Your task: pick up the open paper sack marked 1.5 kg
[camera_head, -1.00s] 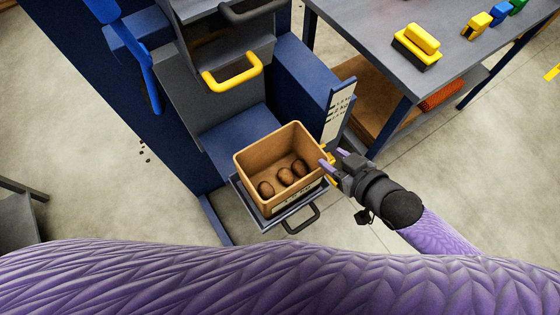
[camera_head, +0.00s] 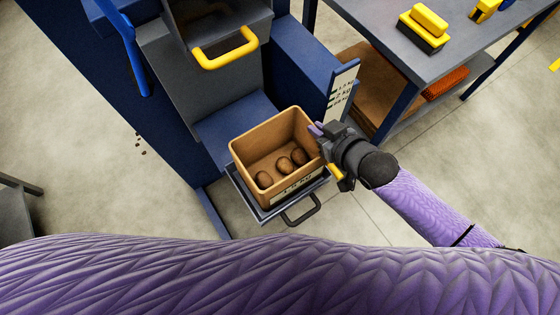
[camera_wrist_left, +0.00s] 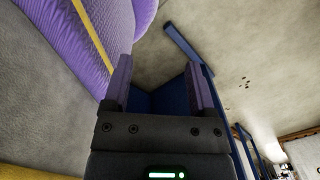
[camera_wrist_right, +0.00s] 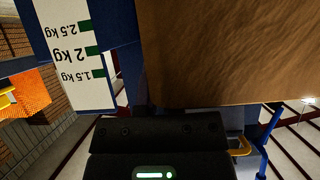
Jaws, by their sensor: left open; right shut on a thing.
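The open paper sack (camera_head: 262,139) is brown and box-shaped, with several potatoes inside and a label (camera_head: 298,187) on its front. It is upright at the dark tray (camera_head: 247,201); I cannot tell whether any gap lies beneath it. My right gripper (camera_head: 317,131) is shut on the sack at its right rim, near the back right corner. In the right wrist view the sack's brown paper (camera_wrist_right: 230,55) fills the upper right, and the fingers are hidden. My left gripper (camera_wrist_left: 160,88) is open and empty in the left wrist view, and out of the head view.
The blue and grey grader with a yellow handle (camera_head: 225,52) stands behind the sack. A weight scale board (camera_head: 342,92) stands close behind my right gripper. A table (camera_head: 385,50) with a yellow-and-black block (camera_head: 424,30) is at the upper right.

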